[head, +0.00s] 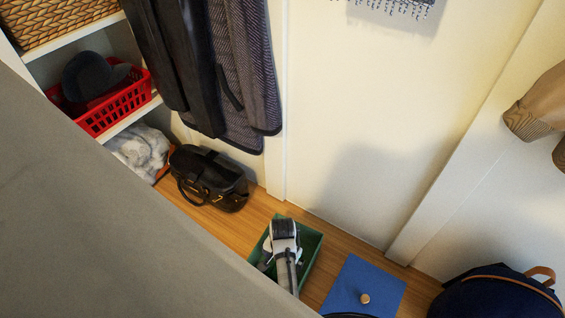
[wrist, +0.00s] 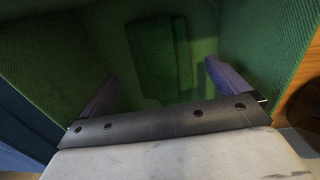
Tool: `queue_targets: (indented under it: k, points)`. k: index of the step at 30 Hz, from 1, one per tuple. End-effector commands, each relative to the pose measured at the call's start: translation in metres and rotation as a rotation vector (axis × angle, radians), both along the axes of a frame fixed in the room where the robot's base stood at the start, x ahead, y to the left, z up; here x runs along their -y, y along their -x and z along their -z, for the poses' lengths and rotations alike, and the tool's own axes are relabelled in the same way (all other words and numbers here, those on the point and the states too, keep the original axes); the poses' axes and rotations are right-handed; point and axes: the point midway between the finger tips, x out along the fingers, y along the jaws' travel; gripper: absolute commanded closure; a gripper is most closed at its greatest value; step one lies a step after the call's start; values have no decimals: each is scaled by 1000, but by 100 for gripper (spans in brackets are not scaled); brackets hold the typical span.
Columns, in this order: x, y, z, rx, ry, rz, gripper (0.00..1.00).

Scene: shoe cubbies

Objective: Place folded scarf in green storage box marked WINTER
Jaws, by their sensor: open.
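The green storage box (head: 312,252) stands on the wooden floor in the head view, with my arm's end over it. No WINTER lettering is readable on the sides I see. In the wrist view, I look down into the box, past its green woven wall (wrist: 268,35). A dark green folded piece (wrist: 160,58), which looks like the folded scarf, lies at the bottom. My gripper (wrist: 163,88) is open, its two purple-grey fingers spread wide inside the box. Nothing shows between them that they hold; the piece lies beyond them. In the head view, my gripper hides much of the box's inside.
A blue item with a round knob (head: 365,299) is right of the box. A black handbag (head: 208,180) stands behind it to the left, below hanging coats (head: 215,65). A dark blue bag (head: 495,292) is at far right. Shelves at left hold a red basket (head: 118,105).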

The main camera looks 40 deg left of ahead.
Motion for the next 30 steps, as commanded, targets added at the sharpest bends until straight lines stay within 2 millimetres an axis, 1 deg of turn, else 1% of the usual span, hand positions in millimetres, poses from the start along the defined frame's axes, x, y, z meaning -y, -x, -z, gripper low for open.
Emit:
queue_targets:
  k: [1, 6, 9, 13, 18, 30]
  points:
    - [-1, -1, -12, 4, -3, 0, 0]
    - [-1, -1, -49, 4, -3, 0, 0]
    - [0, 0, -67, 3, -2, 0, 0]
    - [0, -1, -84, 1, 0, 0, 0]
    - [0, 0, -92, 0, 1, -1, 0]
    - [0, 0, -92, 0, 1, 0, 0]
